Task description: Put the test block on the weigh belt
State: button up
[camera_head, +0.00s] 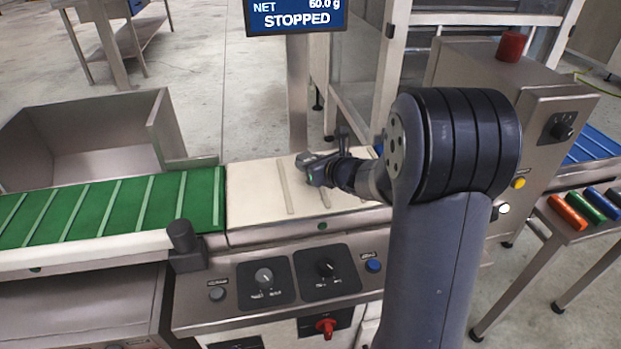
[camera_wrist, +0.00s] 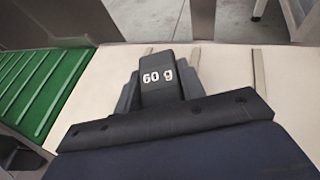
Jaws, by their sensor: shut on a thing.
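The test block (camera_wrist: 157,88) is dark grey with "60 g" in white on its face. It sits between the fingers of my gripper (camera_wrist: 160,80), which is shut on it. In the head view my gripper (camera_head: 312,165) is low over the cream weigh belt (camera_head: 250,195), around the belt's middle. The block itself is hard to make out there, hidden by the gripper. The weigh belt also shows in the wrist view (camera_wrist: 225,65), behind and around the block. The display (camera_head: 296,14) reads "NET 60.0 g" and "STOPPED".
A green ribbed belt (camera_head: 115,208) adjoins the weigh belt on the left, with a steel bin (camera_head: 155,135) behind it. A control panel (camera_head: 296,280) with knobs is in front. A cabinet with a red button (camera_head: 511,46) and several coloured sticks (camera_head: 567,212) are at right.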

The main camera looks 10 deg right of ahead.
jog(key=shift+f+b, duration=0.55)
jog(key=shift+f, duration=1.25)
jog(key=shift+f, duration=0.2)
jog(key=o, duration=1)
jog(key=shift+r, duration=0.1)
jog(key=shift+s+d+r, duration=0.1)
jog(key=shift+s+r, duration=0.1)
jog(key=shift+r, duration=0.1)
jog(key=p+v, duration=0.1)
jog(key=v, duration=1)
jog(key=shift+s+d+p, duration=0.1)
jog(key=shift+s+p, duration=0.1)
jog(key=shift+p, duration=0.2)
